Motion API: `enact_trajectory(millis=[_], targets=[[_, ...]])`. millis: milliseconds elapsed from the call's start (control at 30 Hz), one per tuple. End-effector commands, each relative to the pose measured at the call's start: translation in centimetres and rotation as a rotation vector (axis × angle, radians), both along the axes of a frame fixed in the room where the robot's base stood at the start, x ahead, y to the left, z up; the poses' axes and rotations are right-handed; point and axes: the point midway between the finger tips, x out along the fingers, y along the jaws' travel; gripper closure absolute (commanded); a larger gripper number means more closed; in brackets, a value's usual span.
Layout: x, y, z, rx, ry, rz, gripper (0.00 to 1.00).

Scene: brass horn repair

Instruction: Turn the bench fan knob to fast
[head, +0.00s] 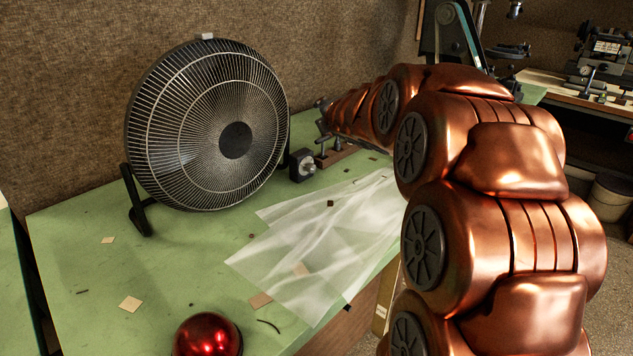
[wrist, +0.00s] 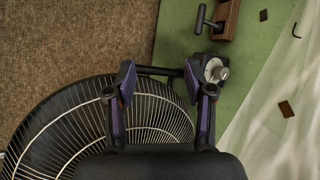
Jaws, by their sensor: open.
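The bench fan (head: 208,125) stands on the green bench at the left in the head view. Its wire cage (wrist: 90,130) fills the lower left of the wrist view. A small dark control box with a silver knob (head: 309,169) sits at the fan's right. The knob (wrist: 216,71) also shows in the wrist view, just right of my right finger, which overlaps part of the box. The knob is outside the fingers. I cannot make out the knob's setting marks.
A wooden block (wrist: 228,20) with a T-handled tool lies beyond the knob. A clear plastic sheet (head: 318,240) covers the bench's middle right. A red dome (head: 208,335) is at the front. Small scraps lie about. A brown fabric wall (head: 70,80) stands close behind the fan.

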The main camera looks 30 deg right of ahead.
Motion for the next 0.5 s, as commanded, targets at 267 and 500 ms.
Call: enact_trajectory(millis=[267,500], targets=[[3.0,-2.4,-4.5,-0.534,0.01,0.466,0.46],[0.7,-3.0,-11.2,-0.839,0.043,0.816,0.46]])
